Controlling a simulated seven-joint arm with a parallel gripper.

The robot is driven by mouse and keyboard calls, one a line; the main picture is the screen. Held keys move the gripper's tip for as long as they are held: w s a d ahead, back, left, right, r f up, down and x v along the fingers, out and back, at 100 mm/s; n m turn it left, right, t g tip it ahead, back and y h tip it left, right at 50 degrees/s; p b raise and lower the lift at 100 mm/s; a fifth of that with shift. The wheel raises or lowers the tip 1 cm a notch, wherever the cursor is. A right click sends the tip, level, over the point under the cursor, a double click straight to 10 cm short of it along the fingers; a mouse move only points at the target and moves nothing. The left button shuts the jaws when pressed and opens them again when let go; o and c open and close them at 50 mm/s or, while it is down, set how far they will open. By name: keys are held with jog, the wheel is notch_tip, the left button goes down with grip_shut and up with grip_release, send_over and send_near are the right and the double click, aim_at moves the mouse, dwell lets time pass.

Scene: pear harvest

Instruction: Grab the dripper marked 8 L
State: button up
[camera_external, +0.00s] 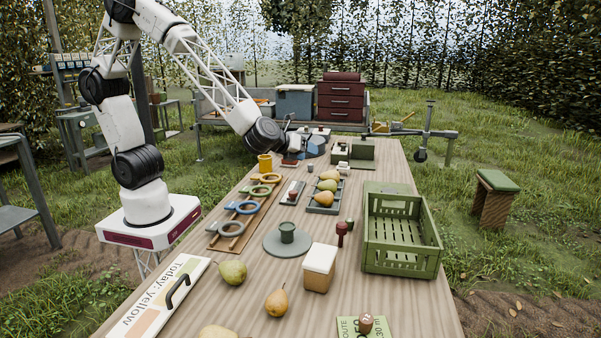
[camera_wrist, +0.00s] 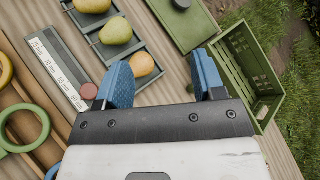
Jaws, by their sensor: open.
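I cannot read an 8 L mark on anything, so I cannot tell which piece is that dripper. Small knob-like pieces stand on the table: a dark red one (camera_external: 341,232), a small dark green one (camera_external: 350,222) by the crate and a brown one with a pale mark (camera_external: 366,321) on a green card. A small grey one (camera_external: 310,168) stands farther back. My gripper (camera_wrist: 163,80) has two blue fingers spread apart with nothing between them. It hangs above the table, between the pear tray and the green crate in the wrist view. In the external view it shows small at the far end (camera_external: 314,147).
A slatted green crate (camera_external: 428,262) stands at right. A grey tray (camera_external: 313,208) holds pears beside a marked strip (camera_wrist: 58,75) with a red button. Ring tools lie on a wooden rack (camera_external: 217,244) at left. A dark cup stands on a round plate (camera_external: 273,244).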

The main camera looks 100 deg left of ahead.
jog(key=w+d+f+m+t+h, duration=0.25)
jog(key=w+d+f+m, duration=0.25)
jog(key=w+f+m, duration=0.3)
jog(key=m+t+h, duration=0.1)
jog(key=m+h, duration=0.2)
jog(key=m, duration=0.2)
send_near(347, 220)
jog(key=x, duration=0.3)
jog(key=shift+f, duration=0.15)
jog(key=shift+w, duration=0.15)
jog(key=shift+x, duration=1.2)
jog(key=shift+a, duration=0.1)
jog(key=shift+x, duration=2.55)
